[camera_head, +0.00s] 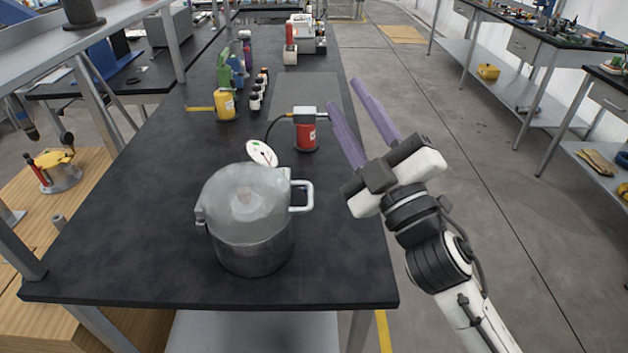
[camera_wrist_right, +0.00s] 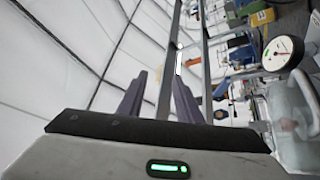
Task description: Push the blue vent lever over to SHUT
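I cannot make out a blue vent lever for certain in either view. A steel pot (camera_head: 250,250) with a cloudy clear lid (camera_head: 240,200) and a side handle (camera_head: 303,196) stands at the near end of the dark bench. A white dial gauge (camera_head: 262,153) sits just behind it and also shows in the right wrist view (camera_wrist_right: 283,53). My right gripper (camera_head: 342,93) is open and empty. Its purple fingers stand apart, right of the pot in the picture, above the bench's right edge. My left gripper is not in view.
A red canister (camera_head: 305,135) with a hose stands behind the gauge. A yellow bottle (camera_head: 225,104), a blue item (camera_head: 237,72) and small dark bottles (camera_head: 255,100) stand farther back. The bench's front left (camera_head: 130,230) is clear. Bare floor (camera_head: 480,200) lies to the right.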

